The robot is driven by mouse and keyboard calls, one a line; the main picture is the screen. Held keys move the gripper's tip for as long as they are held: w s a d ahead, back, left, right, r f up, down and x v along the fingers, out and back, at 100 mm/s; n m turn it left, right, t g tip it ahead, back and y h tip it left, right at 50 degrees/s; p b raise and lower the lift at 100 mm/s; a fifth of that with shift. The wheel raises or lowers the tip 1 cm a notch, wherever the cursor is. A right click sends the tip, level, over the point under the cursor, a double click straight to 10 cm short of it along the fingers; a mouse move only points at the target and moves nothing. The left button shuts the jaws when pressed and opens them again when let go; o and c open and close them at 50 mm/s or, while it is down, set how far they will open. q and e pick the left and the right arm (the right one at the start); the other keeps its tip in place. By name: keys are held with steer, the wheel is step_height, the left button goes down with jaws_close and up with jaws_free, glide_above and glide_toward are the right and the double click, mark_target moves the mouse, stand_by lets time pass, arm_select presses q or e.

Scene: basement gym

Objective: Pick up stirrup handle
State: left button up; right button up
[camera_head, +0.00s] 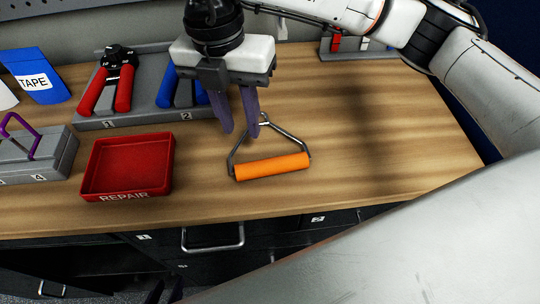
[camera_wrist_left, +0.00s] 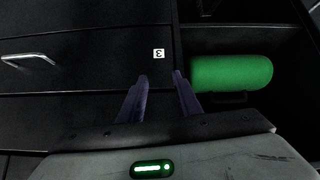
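The stirrup handle (camera_head: 271,166) lies on the wooden workbench, with an orange grip, a grey metal frame and a small ring at its far end. My right gripper (camera_head: 240,134), whose arm comes in from the right, points down at the frame's far left side. Its two purple fingers are apart with nothing visible between them. The right finger overlaps the frame near the ring; contact cannot be told.
A red REPAIR tray (camera_head: 128,192) stands left of the handle on the workbench (camera_head: 400,160). Behind are a grey holder (camera_head: 140,118) with red and blue hand grips and a blue TAPE box (camera_head: 42,75). A green cylinder (camera_wrist_left: 232,73) lies in an open compartment. Bench right of the handle is clear.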

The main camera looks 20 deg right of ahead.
mark_target(243, 142)
steer(key=shift+f, duration=1.9)
jaws_close()
